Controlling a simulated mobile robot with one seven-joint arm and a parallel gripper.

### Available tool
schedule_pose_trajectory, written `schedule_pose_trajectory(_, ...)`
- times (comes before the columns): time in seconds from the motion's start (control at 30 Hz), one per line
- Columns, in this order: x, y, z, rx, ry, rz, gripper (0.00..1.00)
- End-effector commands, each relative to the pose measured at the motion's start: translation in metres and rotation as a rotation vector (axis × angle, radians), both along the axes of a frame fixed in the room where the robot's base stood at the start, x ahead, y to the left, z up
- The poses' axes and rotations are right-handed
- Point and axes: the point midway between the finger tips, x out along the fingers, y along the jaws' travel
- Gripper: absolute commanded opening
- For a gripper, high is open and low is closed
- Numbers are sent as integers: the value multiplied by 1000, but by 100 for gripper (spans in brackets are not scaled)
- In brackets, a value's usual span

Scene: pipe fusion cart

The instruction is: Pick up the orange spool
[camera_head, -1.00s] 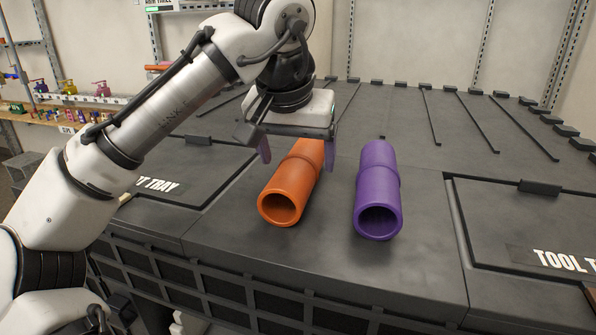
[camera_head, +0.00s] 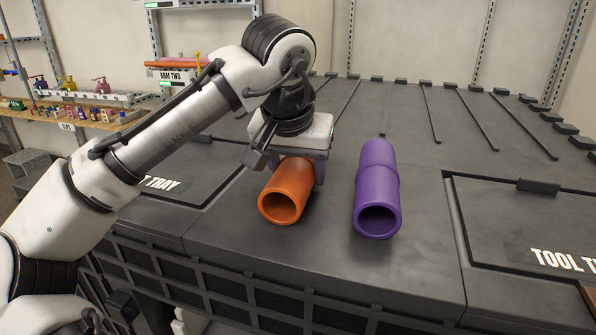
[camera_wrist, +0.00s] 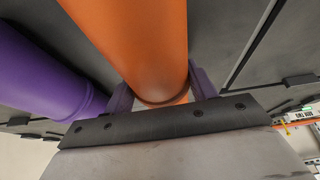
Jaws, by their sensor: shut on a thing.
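The orange spool (camera_head: 285,190) is a hollow tube lying on the dark cart top, its open end facing the camera. My gripper (camera_head: 295,172) is over its far part in the head view, with the fingers down at its sides. In the wrist view the orange spool (camera_wrist: 140,45) runs between the two purple fingers of my gripper (camera_wrist: 160,95), which are shut on it. The spool appears to rest on the cart top still. Its far end is hidden behind my gripper in the head view.
A purple spool (camera_head: 377,195) lies to the right of the orange one, with a gap between; it also shows in the wrist view (camera_wrist: 40,75). A lidded tray (camera_head: 165,180) is at left and a tool tray (camera_head: 530,225) at right. Shelves with small bottles stand behind left.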

Motion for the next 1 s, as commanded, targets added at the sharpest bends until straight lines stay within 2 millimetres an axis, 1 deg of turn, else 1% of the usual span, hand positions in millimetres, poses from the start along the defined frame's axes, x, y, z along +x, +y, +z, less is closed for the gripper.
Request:
schedule_pose_trajectory(0.27,0,0,4,0,-1,0,27)
schedule_pose_trajectory(0.37,0,0,10,-1,-2,1,27)
schedule_pose_trajectory(0.47,0,-1,23,-2,-2,1,27)
schedule_pose_trajectory(0.57,1,-1,42,-1,-2,0,27)
schedule_pose_trajectory(0.9,0,0,130,1,-2,4,27)
schedule_pose_trajectory(1.0,-1,0,150,0,-2,4,27)
